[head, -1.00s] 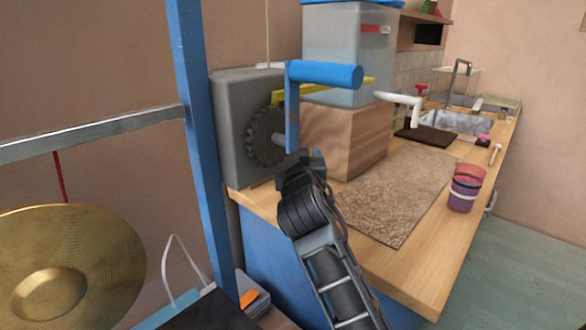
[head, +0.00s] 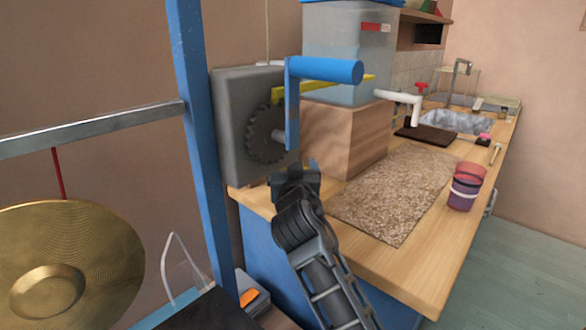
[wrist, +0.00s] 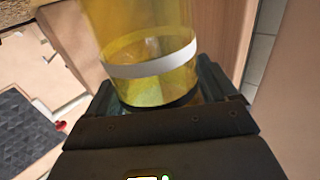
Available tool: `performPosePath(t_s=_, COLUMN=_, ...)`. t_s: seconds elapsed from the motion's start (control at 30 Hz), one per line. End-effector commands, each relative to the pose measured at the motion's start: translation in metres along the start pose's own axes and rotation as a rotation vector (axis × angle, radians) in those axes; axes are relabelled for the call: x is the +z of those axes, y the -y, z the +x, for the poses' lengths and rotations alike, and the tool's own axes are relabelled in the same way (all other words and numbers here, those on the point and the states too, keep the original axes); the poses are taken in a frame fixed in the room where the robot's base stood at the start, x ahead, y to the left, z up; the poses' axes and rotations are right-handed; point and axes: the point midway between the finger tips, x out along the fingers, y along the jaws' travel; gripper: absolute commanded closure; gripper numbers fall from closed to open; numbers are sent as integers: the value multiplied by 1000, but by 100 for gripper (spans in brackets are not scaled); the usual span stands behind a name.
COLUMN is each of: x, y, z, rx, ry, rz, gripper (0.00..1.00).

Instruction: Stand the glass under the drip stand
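A yellow see-through glass with a white band (wrist: 150,75) shows in the wrist view between the fingers of my gripper (wrist: 155,95), which look closed on its sides. In the head view my gripper (head: 297,175) is below the blue crank and in front of the wooden block; the glass is not visible there. A white bent spout (head: 408,98) juts over a dark mat (head: 427,136) farther along the counter. A thin metal frame (head: 460,70) stands behind the sink. I cannot tell which of these is the drip stand.
A grey box with a gear (head: 235,120) and blue crank (head: 325,70) stand close to my gripper. A rough brown mat (head: 395,195) is bare. A red and purple cup (head: 466,188) stands at the counter's front edge.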

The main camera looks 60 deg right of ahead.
Motion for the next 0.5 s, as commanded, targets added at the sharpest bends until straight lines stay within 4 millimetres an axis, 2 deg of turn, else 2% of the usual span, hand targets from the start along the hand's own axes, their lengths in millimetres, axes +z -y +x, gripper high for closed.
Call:
performPosePath(t_s=0.03, x=0, y=0, z=0, rx=0, ry=0, rz=0, gripper=9)
performPosePath(t_s=0.13, x=0, y=0, z=0, rx=0, ry=0, rz=0, gripper=1)
performPosePath(t_s=0.43, x=-4, y=0, z=0, rx=0, ry=0, rz=0, gripper=1)
performPosePath(t_s=0.5, x=-1, y=1, z=-6, rx=-2, ry=1, rz=0, gripper=1)
